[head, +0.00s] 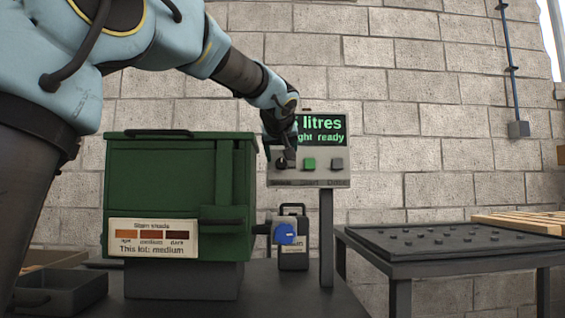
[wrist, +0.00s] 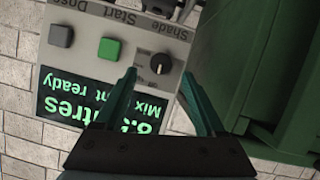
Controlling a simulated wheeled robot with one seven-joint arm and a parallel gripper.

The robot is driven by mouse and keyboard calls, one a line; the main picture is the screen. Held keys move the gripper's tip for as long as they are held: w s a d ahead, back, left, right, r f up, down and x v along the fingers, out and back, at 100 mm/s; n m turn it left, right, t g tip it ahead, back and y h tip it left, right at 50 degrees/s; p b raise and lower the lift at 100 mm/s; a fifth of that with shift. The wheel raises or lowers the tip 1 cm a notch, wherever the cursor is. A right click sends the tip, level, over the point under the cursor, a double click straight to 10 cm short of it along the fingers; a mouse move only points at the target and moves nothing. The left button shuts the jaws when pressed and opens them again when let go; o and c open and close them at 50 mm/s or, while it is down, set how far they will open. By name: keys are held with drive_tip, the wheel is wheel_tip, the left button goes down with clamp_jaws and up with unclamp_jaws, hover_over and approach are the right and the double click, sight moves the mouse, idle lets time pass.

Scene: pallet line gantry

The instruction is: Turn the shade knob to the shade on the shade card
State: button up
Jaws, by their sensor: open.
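The shade knob (wrist: 160,63) is a round black dial with a pale mark, by the upside-down word "Shade" on the grey control panel (wrist: 88,22). My gripper (wrist: 160,74) is open. Its two fingers appear either side of the knob in the wrist view; I cannot tell whether they touch it. In the head view my gripper (head: 287,158) is at the panel's left end and partly covers the knob. The shade card (head: 153,239) on the green tank shows light, medium and dark swatches and reads "This lot: medium". The display (head: 322,130) reads "litres" and "ght ready", partly hidden.
A green button (wrist: 109,48) and a grey button (wrist: 61,36) sit beside the knob. The green tank (head: 160,185) stands close left of the panel post (head: 326,235). A dark table (head: 440,240) stands at right.

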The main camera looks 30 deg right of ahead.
sight(281, 162)
drive_tip(key=shift+x, duration=2.25)
clamp_jaws()
